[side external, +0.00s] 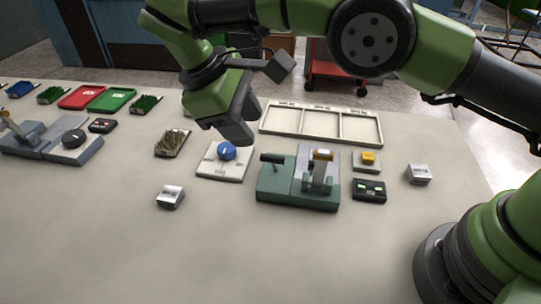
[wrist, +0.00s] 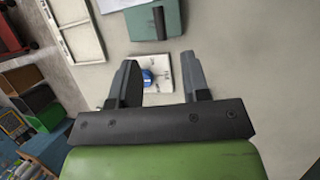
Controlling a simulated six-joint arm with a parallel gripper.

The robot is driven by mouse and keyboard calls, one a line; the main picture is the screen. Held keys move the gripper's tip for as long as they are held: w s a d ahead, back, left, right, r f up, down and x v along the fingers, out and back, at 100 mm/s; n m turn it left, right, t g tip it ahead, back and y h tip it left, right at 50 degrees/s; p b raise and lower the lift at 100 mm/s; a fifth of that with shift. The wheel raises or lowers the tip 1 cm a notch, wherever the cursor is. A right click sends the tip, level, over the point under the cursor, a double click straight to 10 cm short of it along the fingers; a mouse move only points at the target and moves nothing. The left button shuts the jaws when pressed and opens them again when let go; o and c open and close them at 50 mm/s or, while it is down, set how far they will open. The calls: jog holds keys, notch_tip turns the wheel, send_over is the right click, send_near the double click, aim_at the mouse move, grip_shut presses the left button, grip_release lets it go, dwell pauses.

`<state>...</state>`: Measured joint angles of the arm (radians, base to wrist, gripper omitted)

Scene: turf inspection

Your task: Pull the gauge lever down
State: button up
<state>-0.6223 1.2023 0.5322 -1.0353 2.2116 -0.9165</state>
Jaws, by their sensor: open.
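A green device (side external: 275,191) with a black-handled lever (side external: 272,158) stands on the table. I cannot tell which of these is the gauge lever. In the wrist view, the green device (wrist: 143,24) and a black handle (wrist: 160,22) show at the top, beyond the fingertips. My gripper (side external: 232,128) is open and empty, above the table, up and left of the green device. Its two fingers also show in the wrist view (wrist: 159,62), with nothing between them at the tips.
A white plate with a blue knob (side external: 227,152) lies beneath my gripper. Behind is a three-compartment tray (side external: 301,132). A yellow button box (side external: 367,159), a black indicator box (side external: 369,190) and a dry turf patch (side external: 172,143) are nearby.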

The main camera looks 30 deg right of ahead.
aim_at(268, 156)
jog(key=shift+x, duration=4.75)
grip_shut()
